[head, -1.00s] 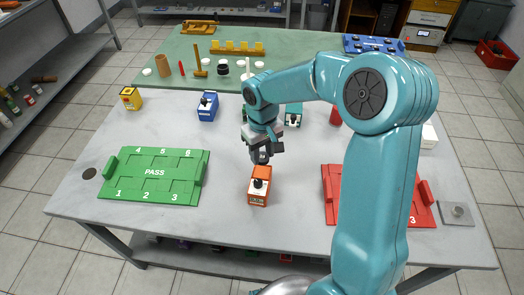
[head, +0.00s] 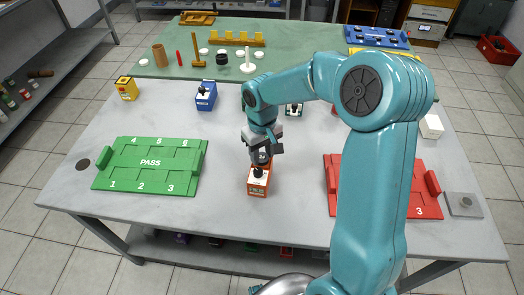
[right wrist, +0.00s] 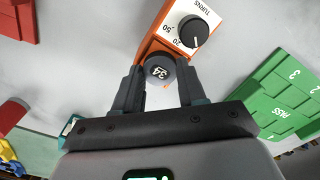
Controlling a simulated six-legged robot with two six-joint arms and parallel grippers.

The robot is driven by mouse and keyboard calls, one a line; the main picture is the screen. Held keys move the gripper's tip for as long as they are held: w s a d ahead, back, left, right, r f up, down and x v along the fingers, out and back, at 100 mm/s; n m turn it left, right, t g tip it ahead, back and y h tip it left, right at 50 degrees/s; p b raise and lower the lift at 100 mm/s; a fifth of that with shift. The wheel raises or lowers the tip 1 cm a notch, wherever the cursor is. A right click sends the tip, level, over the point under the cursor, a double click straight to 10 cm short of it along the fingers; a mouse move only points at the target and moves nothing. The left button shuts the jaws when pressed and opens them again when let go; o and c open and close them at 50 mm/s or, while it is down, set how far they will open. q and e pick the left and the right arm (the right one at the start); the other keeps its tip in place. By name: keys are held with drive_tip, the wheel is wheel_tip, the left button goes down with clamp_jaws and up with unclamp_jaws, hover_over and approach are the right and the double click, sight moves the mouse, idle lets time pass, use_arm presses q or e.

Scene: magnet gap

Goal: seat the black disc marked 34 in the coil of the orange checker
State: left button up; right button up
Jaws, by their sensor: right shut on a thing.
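The orange checker (head: 258,189) stands on the grey table near its front middle. In the right wrist view the checker (right wrist: 151,40) shows a white dial face with a black knob, marked "TURNS". My right gripper (head: 262,152) is above the checker's far end. In the right wrist view its fingers are shut on the black disc marked 34 (right wrist: 159,71). The disc's marked face is toward the wrist camera, and the disc overlaps the checker's near end there. It hides the coil, so I cannot tell whether it touches or sits in it. My left gripper is out of view.
A green PASS tray (head: 150,165) lies left and a red tray (head: 405,197) right, partly behind my right arm. Blue (head: 205,95) and yellow (head: 125,88) checkers stand farther back. A green mat (head: 290,60) holds several small items. The table around the orange checker is clear.

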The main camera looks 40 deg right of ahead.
drive_tip(key=shift+f, duration=0.2)
idle(0.6)
drive_tip(key=o, duration=1.1)
drive_tip(key=shift+c, duration=0.2)
drive_tip(key=c, duration=0.5)
drive_tip(key=shift+c, duration=0.2)
drive_tip(key=shift+r+p, duration=1.6)
drive_tip(key=shift+r, duration=0.7)
drive_tip(key=o, duration=0.6)
